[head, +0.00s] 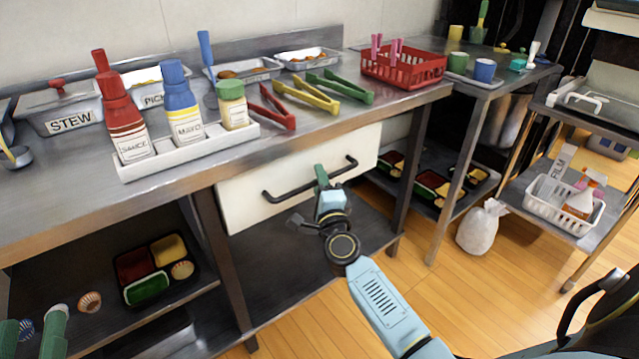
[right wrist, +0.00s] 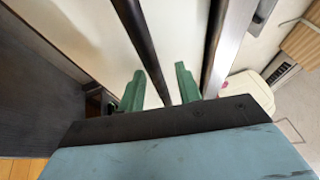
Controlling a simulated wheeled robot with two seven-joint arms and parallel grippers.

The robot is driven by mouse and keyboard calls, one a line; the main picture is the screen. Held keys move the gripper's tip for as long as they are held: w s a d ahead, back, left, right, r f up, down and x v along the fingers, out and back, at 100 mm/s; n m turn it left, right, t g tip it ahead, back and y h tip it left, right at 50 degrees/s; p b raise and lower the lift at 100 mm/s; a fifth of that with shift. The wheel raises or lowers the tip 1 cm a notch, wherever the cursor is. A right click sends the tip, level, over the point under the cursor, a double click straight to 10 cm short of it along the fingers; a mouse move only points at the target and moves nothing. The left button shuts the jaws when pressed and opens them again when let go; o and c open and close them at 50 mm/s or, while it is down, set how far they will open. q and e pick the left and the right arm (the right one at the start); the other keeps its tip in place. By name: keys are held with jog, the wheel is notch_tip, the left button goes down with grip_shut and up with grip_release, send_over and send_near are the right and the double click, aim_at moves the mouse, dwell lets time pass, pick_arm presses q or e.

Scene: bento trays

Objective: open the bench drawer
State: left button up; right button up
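The bench drawer (head: 245,208) has a white front under the steel worktop and looks closed. Its dark bar handle (head: 283,194) runs across the front and also shows in the right wrist view (right wrist: 147,50). My right gripper (head: 321,176) is at the middle of the handle. In the right wrist view its green fingers (right wrist: 159,88) are apart, with the bar between them and gaps on both sides. In the head view the gripper hides part of the bar. My left gripper (head: 32,332) is at the lower left corner, its green fingers apart and empty, away from the drawer.
The worktop (head: 190,190) holds a white caddy (head: 190,153) with bottles, tongs and a red basket (head: 403,66). A bento tray (head: 152,268) sits on the lower shelf at left. A white sack (head: 481,228) stands on the floor. Floor before the drawer is partly free.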

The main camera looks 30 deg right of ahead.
grip_shut()
jog(key=shift+s, duration=0.1)
dwell(0.4)
